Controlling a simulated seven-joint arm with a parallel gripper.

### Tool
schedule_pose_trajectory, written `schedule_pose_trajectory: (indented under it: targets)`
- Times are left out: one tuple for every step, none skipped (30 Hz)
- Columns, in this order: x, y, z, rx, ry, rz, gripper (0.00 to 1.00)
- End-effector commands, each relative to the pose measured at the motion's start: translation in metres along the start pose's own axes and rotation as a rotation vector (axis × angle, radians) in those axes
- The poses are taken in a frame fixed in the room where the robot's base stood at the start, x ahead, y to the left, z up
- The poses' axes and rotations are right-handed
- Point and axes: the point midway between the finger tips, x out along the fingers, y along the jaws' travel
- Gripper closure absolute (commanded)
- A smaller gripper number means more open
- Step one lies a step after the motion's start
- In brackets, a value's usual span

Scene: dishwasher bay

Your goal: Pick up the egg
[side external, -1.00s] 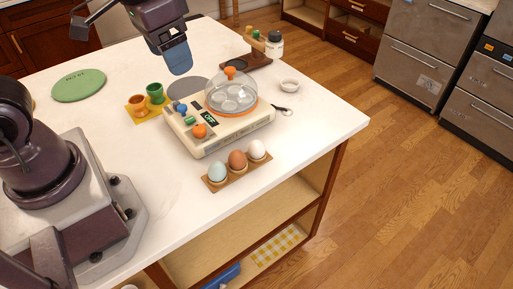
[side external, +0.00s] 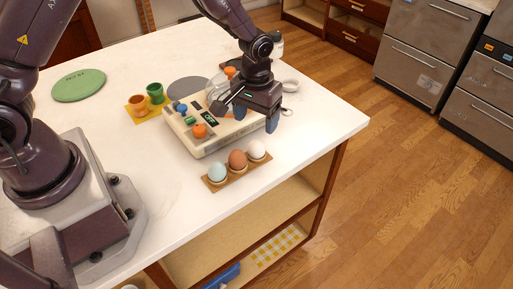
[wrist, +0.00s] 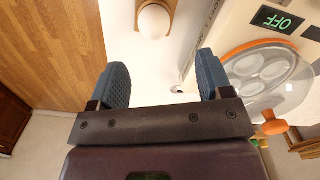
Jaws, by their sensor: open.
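Three eggs sit in a row on a wooden holder (side external: 239,172) near the counter's front edge: a pale blue egg (side external: 217,172), a brown egg (side external: 237,159) and a white egg (side external: 257,149). My gripper (side external: 256,118) is open and empty, above the right part of the egg cooker and behind the white egg. In the wrist view the two blue fingertips (wrist: 160,75) stand wide apart, with the white egg (wrist: 154,21) beyond them at the top, apart from them. The blue and brown eggs are outside the wrist view.
The egg cooker (side external: 205,143) stands behind the eggs; its clear lid and OFF display show in the wrist view (wrist: 277,22). Green and orange cups (side external: 155,93) stand on a yellow mat. A green round mat (side external: 79,85) lies farther left.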

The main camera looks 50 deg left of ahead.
Motion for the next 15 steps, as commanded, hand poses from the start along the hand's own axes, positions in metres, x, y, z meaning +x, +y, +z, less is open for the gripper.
schedule_pose_trajectory:
  targets:
    - [0.010,0.000,0.001,0.000,-0.004,-0.002,0.28]
    - [0.015,0.000,0.001,0.001,-0.003,-0.001,0.28]
    - [0.020,0.000,0.001,0.001,-0.003,-0.001,0.28]
    - [0.024,0.000,0.001,0.001,-0.003,-0.001,0.28]
    - [0.027,0.000,0.001,0.001,-0.002,-0.001,0.28]
    - [0.029,0.000,0.001,0.002,-0.001,0.000,0.28]
    - [0.031,0.000,0.001,0.002,-0.001,0.000,0.28]
    - [0.032,0.000,0.001,0.002,-0.001,0.000,0.28]
    - [0.035,0.000,0.001,0.002,-0.002,-0.001,0.28]
    - [0.037,0.001,0.002,0.003,-0.002,-0.001,0.28]
    - [0.040,0.002,0.003,0.003,-0.002,-0.001,0.28]
    - [0.045,0.003,0.004,0.004,-0.003,-0.001,0.28]
    - [0.050,0.004,0.006,0.005,-0.004,-0.002,0.28]
    - [0.055,0.005,0.007,0.005,-0.004,-0.002,0.28]
    - [0.061,0.006,0.009,0.005,-0.004,-0.002,0.28]
